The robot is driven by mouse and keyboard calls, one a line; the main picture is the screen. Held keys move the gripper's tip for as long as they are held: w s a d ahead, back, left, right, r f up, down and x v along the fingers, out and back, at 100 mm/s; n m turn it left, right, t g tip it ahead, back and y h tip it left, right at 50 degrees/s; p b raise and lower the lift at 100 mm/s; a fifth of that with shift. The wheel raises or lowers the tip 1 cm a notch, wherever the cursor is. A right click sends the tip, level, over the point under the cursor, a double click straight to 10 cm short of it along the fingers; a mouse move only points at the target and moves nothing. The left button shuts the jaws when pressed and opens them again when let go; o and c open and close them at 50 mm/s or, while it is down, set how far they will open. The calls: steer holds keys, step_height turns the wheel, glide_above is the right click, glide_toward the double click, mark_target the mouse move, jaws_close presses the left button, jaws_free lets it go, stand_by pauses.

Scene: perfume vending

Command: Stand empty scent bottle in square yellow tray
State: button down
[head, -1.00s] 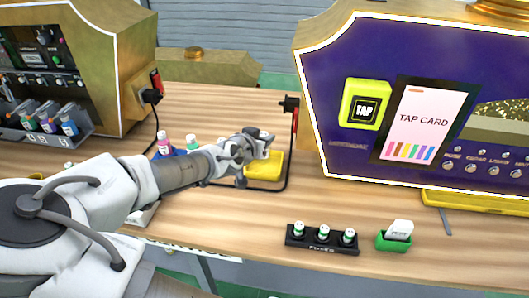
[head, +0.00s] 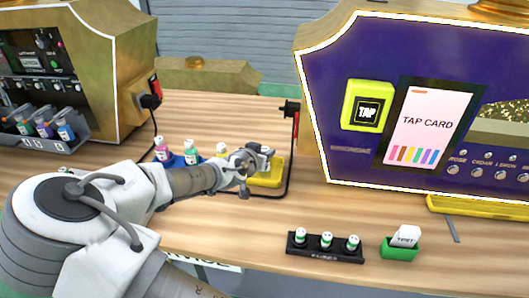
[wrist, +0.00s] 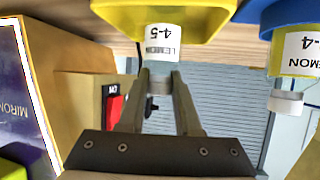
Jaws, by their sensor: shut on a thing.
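The scent bottle (wrist: 163,45), with a white label reading upside down, is between the fingers of my gripper (wrist: 160,80) in the wrist view. The fingers are shut on it near its cap end. The yellow tray (wrist: 125,18) is directly behind or around the bottle's base; I cannot tell whether the base touches its floor. In the head view my gripper (head: 250,160) is at the yellow tray (head: 270,178), and the arm hides part of the tray and the held bottle.
A blue tray (wrist: 268,12) with a lemon bottle (wrist: 300,55) is close beside the yellow tray. A black rack (head: 322,250) and green card holder (head: 400,249) sit in front. Purple machine (head: 340,100) stands right.

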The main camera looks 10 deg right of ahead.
steer(key=c, duration=0.6)
jaws_free()
steer(key=shift+f, duration=0.1)
